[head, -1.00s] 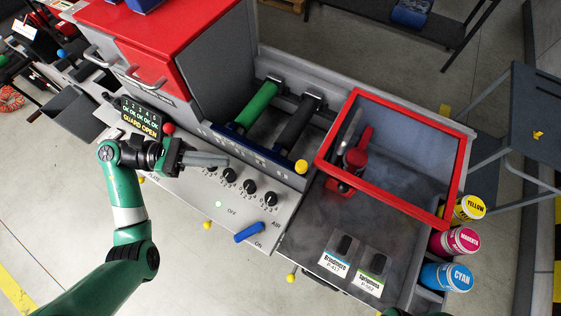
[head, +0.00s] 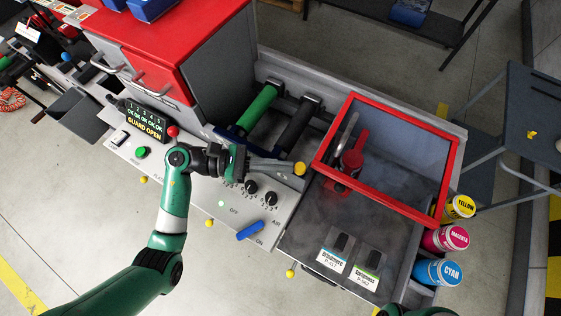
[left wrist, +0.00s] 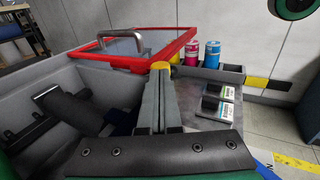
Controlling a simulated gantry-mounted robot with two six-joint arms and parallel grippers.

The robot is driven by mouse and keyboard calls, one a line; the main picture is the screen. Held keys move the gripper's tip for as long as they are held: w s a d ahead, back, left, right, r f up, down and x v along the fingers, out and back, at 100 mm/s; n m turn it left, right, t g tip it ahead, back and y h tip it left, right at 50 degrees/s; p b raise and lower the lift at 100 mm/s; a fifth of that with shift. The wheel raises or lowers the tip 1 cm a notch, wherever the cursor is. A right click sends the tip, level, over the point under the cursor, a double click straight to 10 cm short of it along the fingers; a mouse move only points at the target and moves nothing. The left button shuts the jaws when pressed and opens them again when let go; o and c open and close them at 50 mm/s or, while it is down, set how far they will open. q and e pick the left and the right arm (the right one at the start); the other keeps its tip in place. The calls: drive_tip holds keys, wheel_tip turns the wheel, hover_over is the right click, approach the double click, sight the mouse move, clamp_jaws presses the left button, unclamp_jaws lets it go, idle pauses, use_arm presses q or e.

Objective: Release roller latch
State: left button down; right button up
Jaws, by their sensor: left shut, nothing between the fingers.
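A round yellow knob (head: 300,168), which looks like the roller latch, sits at the right end of the roller bay in the head view. It also shows in the left wrist view (left wrist: 160,66) just past my fingertips. My left gripper (head: 297,179) is shut and empty, its fingers reaching right over the control panel to the knob. I cannot tell whether they touch it. The green roller (head: 258,107) and a dark roller (head: 298,122) lie in the bay behind. My right gripper is not in view.
The red-framed clear guard (head: 402,206) stands right of the knob. The control panel with black dials (head: 270,199) and a blue lever (head: 250,230) lies below my left gripper. The display (head: 143,119) reads GUARD OPEN. Ink cans (head: 445,238) stand at the right edge.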

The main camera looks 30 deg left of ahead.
use_arm(q)
drive_tip(key=d, duration=0.5)
drive_tip(key=shift+b, duration=0.35)
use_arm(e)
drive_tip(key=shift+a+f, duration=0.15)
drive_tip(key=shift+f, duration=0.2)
use_arm(q)
drive_tip(key=b+v, duration=0.2)
drive_tip(key=v, duration=1.2)
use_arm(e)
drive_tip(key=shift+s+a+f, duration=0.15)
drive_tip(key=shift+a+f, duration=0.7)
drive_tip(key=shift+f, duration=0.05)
use_arm(q)
drive_tip(key=shift+w+a, duration=0.1)
